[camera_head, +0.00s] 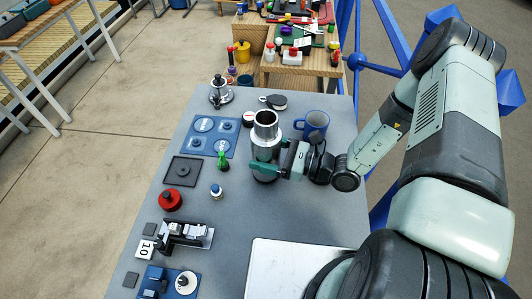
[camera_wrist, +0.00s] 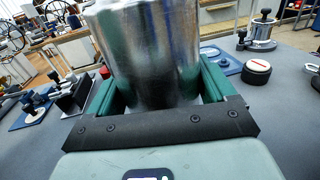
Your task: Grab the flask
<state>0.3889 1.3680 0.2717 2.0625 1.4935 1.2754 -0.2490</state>
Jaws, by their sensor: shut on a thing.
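The flask (camera_head: 266,131) is a shiny silver cylinder with a dark lower part, standing upright on the grey table in the head view. My gripper (camera_head: 264,169) is shut around its lower body, coming from the right. In the wrist view the flask (camera_wrist: 150,50) fills the middle, between the green fingers of my gripper (camera_wrist: 160,95). I cannot tell whether its base touches the table, as the gripper hides part of it.
A blue mug (camera_head: 315,124) stands close to the right of the flask. A green piece (camera_head: 222,161), a small blue-and-white knob (camera_head: 216,192) and a red round thing (camera_head: 170,200) stand to the left.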

